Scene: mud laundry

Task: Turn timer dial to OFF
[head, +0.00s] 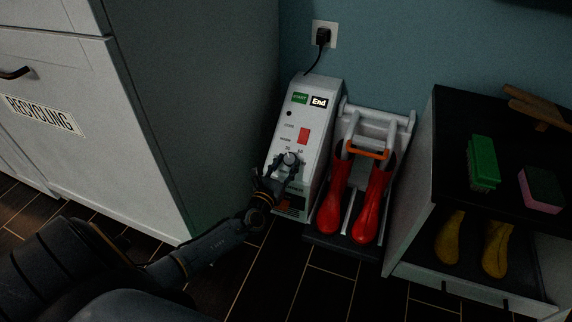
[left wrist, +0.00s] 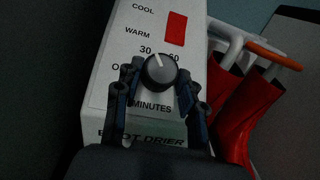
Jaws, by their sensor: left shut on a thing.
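The timer dial (left wrist: 160,70) is a round dark grey knob with a lighter face on the white boot drier (left wrist: 112,60). Its white pointer mark is at the top, tilted slightly left, between the printed 30 and 60. The O of the OFF label shows left of the dial; my finger hides the rest. My left gripper (left wrist: 158,84) is shut on the dial, with one finger at each side. In the head view the boot drier (head: 312,108) stands against the wall and my left gripper (head: 284,168) reaches the dial from the lower left. My right gripper is not in view.
Red boots (head: 334,200) stand on the rack right of the panel. A white recycling cabinet (head: 100,130) is at the left. A dark-topped bench (head: 450,125) at the right holds a green brush (head: 483,160) and a sponge (head: 541,188). The drier's cord runs to a wall outlet (head: 324,34).

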